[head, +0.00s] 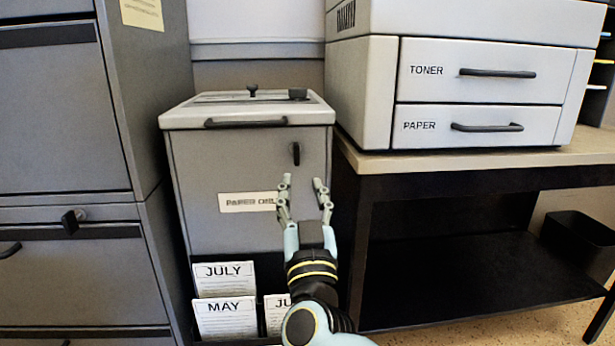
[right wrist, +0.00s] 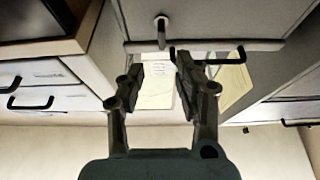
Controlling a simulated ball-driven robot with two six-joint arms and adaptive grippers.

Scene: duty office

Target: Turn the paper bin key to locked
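The grey paper bin (head: 222,170) stands between the filing cabinet and the printer table. Its black key (head: 296,153) sits upright on the upper right of the front, under the lid; the key also shows in the right wrist view (right wrist: 161,28). A white label (head: 246,202) is partly hidden by my gripper. My right gripper (head: 303,186) is open and empty, fingers pointing up, just below the key in the picture. In the right wrist view the open fingers (right wrist: 158,76) point toward the key and appear apart from it. My left gripper is not in view.
The bin lid has a black front handle (head: 246,122) close above the key. Papers marked JULY (head: 224,279) and MAY (head: 225,318) stand low on the bin front. A filing cabinet (head: 60,130) is left; the printer table (head: 460,164) is right.

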